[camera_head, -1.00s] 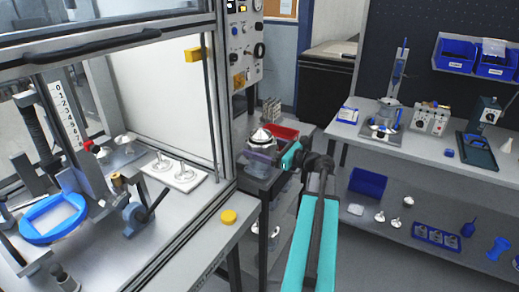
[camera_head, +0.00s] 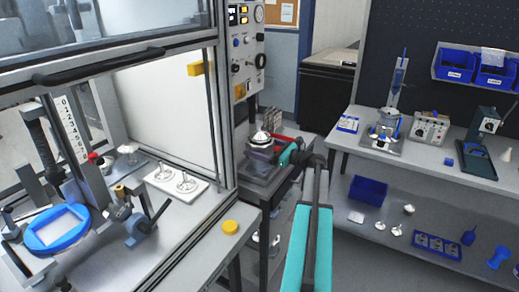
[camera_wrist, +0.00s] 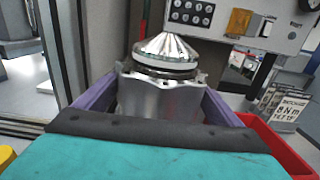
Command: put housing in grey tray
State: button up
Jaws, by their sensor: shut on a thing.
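A silver machined housing (camera_wrist: 160,95) with a cone-shaped, ribbed top stands upright between the purple fingers of my gripper (camera_wrist: 158,100) in the wrist view. The fingers are shut on its sides. In the head view the housing (camera_head: 262,139) shows above my gripper (camera_head: 261,152), over the small dark cart beside the bench. Its lower end is hidden by the fingers and wrist. I cannot pick out a grey tray with certainty; a grey surface (camera_head: 254,172) shows just below the gripper.
A red tray (camera_wrist: 275,145) lies close on the right, partly hidden by my arm in the head view. A glazed enclosure with a metal frame stands left of the cart. A yellow knob (camera_head: 230,227) sits on the bench edge. A grey workbench (camera_head: 430,160) is at right.

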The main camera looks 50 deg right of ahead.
jog(key=shift+w+d+r, duration=0.1)
jog(key=shift+w+d, duration=0.45)
jog(key=shift+w, duration=0.1)
jog(key=shift+f+p, duration=0.9)
jog(key=shift+f, duration=0.9)
jog(key=shift+f, duration=0.1)
jog(key=o, duration=1.6)
jog(key=shift+f, duration=0.1)
jog(key=shift+o, duration=0.2)
